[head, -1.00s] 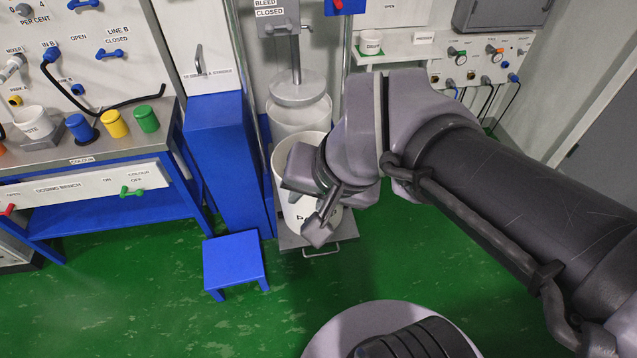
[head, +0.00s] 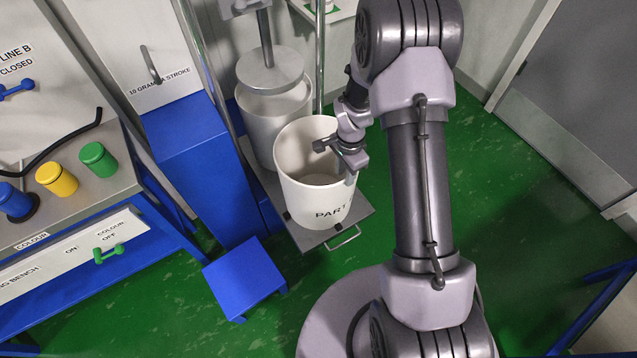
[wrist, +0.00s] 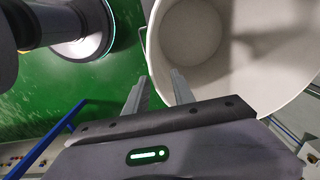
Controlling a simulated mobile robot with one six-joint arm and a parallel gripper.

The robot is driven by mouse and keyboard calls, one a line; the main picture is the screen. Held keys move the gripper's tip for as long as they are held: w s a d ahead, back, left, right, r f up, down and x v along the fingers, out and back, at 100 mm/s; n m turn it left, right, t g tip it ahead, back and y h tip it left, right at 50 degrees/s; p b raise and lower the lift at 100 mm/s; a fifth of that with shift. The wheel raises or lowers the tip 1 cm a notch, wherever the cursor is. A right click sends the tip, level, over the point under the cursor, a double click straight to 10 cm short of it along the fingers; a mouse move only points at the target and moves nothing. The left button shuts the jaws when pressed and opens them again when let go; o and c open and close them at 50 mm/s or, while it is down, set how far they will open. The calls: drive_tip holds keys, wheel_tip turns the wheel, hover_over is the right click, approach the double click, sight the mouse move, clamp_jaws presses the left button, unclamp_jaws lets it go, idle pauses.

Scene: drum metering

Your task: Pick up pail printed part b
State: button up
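The white pail (head: 300,190), with "PART" readable on its front and any further letter not readable, stands upright on a grey tray (head: 353,221) and looks empty. Its wide mouth and pale inside fill the upper right of the wrist view (wrist: 255,60). My gripper (head: 335,160) is at the right side of the pail's rim. In the wrist view my gripper (wrist: 160,78) is open, its two fingers apart, one over the green floor and one over the pail's edge. I cannot tell whether either finger touches the wall.
A second white drum (head: 275,128) under a round grey plate (head: 270,70) stands directly behind the pail. A blue step (head: 243,276) is front left, beside a blue cabinet (head: 205,160). Coloured pots, including a green one (head: 99,160), stand on the left bench. Green floor at right is clear.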

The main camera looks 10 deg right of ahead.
sight(340, 193)
drive_tip(key=f+b, duration=0.1)
drive_tip(key=f, duration=0.1)
drive_tip(key=f+b, duration=0.1)
drive_tip(key=f, duration=0.1)
drive_tip(key=a+f+b, duration=0.1)
drive_tip(key=f, duration=0.1)
drive_tip(key=shift+s+a+f, duration=0.1)
drive_tip(key=shift+s+f, duration=0.1)
drive_tip(key=shift+s, duration=0.1)
drive_tip(key=shift+f, duration=0.15)
drive_tip(key=shift+f, duration=0.25)
clamp_jaws()
idle(1.5)
